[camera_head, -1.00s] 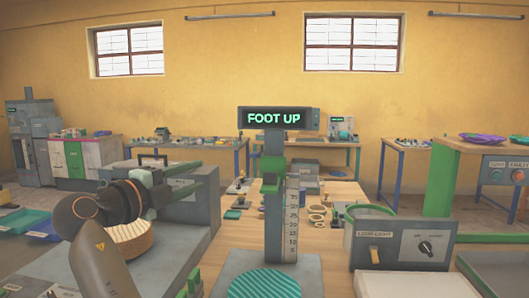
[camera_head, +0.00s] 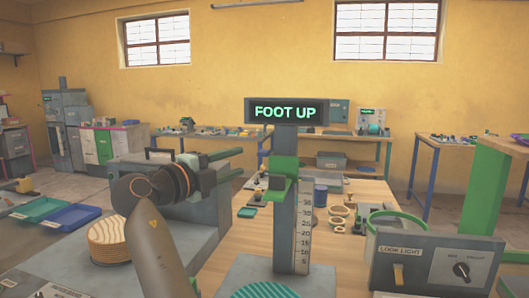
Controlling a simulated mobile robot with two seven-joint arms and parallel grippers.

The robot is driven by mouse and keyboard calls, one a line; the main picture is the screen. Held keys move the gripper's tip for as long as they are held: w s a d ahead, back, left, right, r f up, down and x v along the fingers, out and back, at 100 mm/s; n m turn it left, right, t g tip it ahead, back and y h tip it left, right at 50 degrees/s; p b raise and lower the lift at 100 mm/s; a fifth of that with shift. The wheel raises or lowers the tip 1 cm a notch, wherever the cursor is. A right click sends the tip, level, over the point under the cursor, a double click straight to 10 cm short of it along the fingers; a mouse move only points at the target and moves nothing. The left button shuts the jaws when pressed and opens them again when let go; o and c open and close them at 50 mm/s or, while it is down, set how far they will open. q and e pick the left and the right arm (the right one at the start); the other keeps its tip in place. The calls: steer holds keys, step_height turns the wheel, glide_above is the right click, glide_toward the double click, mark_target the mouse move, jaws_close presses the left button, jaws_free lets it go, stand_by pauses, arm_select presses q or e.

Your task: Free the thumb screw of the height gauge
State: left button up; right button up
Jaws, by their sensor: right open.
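The height gauge (camera_head: 285,222) stands upright right of the picture's middle, with a grey column, a numbered scale (camera_head: 304,230) and a sign (camera_head: 287,111) reading "FOOT UP". A green carriage (camera_head: 284,165) sits on the column, with a smaller green part below it. I cannot clearly make out the thumb screw. At the gauge's foot is a round teal ribbed pad (camera_head: 265,291).
A grey box with a knob and "LOOK LIGHT" label (camera_head: 433,262) stands right of the gauge, before a green-rimmed tub (camera_head: 397,229). Rings and small parts lie on the wooden table behind. A round wooden stack (camera_head: 107,241) is at left, partly behind my arm.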

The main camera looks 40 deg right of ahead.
mark_target(263, 150)
steer(key=p+x, duration=0.1)
steer(key=x, duration=0.9)
steer(key=shift+d, duration=0.25)
jaws_close()
